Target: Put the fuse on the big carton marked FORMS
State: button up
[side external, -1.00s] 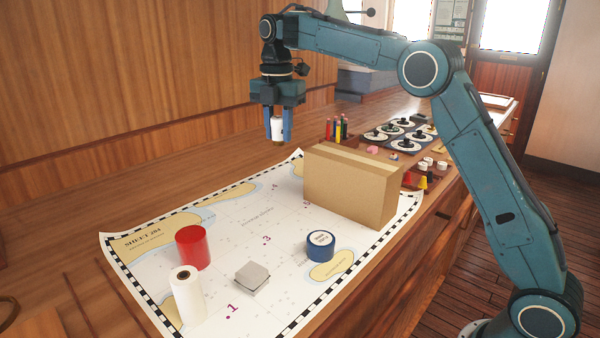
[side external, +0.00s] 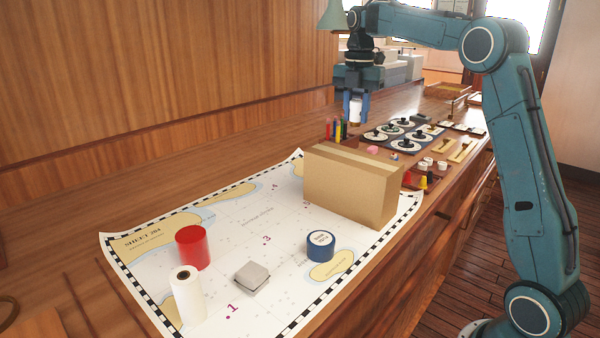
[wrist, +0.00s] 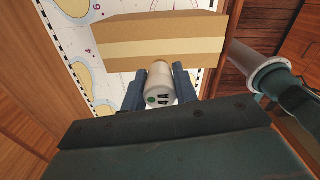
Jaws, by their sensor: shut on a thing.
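My gripper (side external: 356,108) is shut on the fuse (side external: 355,112), a small white cylinder, and holds it in the air. In the side view they appear above and beyond the big brown carton (side external: 345,187), which stands on the far right part of the chart. In the wrist view the fuse (wrist: 159,84) sits between the two fingers, its end marked "4A" with a green dot. The carton's top (wrist: 160,47), with a pale tape strip, shows beyond the fuse. The carton's FORMS marking is not visible in these views.
The chart (side external: 215,262) holds a red cylinder (side external: 193,248), a white roll (side external: 187,295), a grey block (side external: 251,277) and a blue tape roll (side external: 320,245). Behind the carton are coloured pens (side external: 337,130) and a panel of round dials (side external: 402,133).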

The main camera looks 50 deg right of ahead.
aim_at(357, 100)
jog(key=shift+f, duration=3.95)
jog(key=shift+f, duration=0.1)
jog(key=o, duration=1)
jog(key=shift+r, duration=6.1)
